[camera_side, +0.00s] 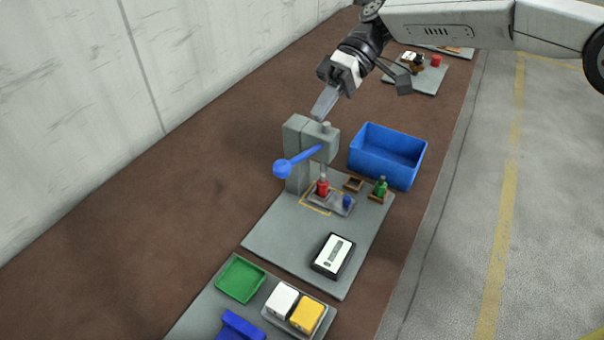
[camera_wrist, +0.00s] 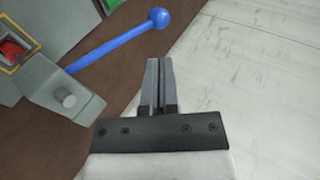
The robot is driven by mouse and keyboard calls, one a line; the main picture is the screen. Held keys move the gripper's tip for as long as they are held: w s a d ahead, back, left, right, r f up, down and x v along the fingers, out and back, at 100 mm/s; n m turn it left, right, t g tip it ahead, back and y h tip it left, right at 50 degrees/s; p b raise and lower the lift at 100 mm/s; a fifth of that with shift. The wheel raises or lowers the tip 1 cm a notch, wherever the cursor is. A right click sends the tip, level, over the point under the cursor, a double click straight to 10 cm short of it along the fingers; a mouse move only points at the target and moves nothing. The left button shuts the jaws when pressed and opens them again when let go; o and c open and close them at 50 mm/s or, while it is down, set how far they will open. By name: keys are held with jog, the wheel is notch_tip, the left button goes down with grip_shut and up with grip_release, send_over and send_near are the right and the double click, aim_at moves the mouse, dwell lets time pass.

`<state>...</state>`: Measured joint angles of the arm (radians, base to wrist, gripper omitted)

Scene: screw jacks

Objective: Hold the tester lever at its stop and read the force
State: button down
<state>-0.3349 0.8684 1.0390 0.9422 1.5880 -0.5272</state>
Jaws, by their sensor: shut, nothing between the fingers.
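The grey tester (camera_side: 297,155) stands upright on a grey board. Its blue lever (camera_side: 301,160) ends in a blue ball and points left in the side view. The lever also shows in the wrist view (camera_wrist: 115,43), left of the fingers. My gripper (camera_side: 319,112) is above the tester head, fingers pointing down; in the wrist view its fingers (camera_wrist: 158,62) are shut with nothing between them, apart from the lever. A red screw jack (camera_side: 322,187) stands under the tester's ram. A black-framed display (camera_side: 333,256) lies on the board; its reading is too small to make out.
A blue bin (camera_side: 388,155) stands behind the board at right. A green jack (camera_side: 381,187) and a blue one (camera_side: 346,202) stand near the tester. A green tray (camera_side: 240,279) and white and yellow blocks (camera_side: 307,314) are in front. A wall runs along the left.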

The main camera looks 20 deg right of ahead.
aim_at(290, 166)
jog(key=x, duration=0.7)
jog(key=shift+s+a+f, duration=0.2)
jog(key=shift+a+f, duration=0.05)
jog(key=shift+a, duration=0.05)
jog(key=shift+s+a+f+t+h, duration=0.25)
jog(key=shift+f+t+h, duration=0.15)
jog(key=shift+f+h, duration=0.1)
jog(key=shift+s+a+f+t+h, duration=0.25)
jog(key=shift+f+t+h, duration=0.15)
jog(key=shift+f, duration=0.15)
notch_tip(290, 166, down, 8)
jog(key=t+h, duration=0.3)
jog(key=h, duration=0.1)
jog(key=shift+s+a+r+n+t, duration=0.2)
jog(key=shift+s+a+n+t, duration=0.15)
jog(key=shift+s+n+t, duration=0.1)
jog(key=shift+s+f, duration=0.1)
jog(key=shift+f, duration=0.05)
dwell(0.6)
jog(key=s+a+v, duration=0.1)
jog(key=v, duration=1.4)
jog(key=shift+w, duration=0.4)
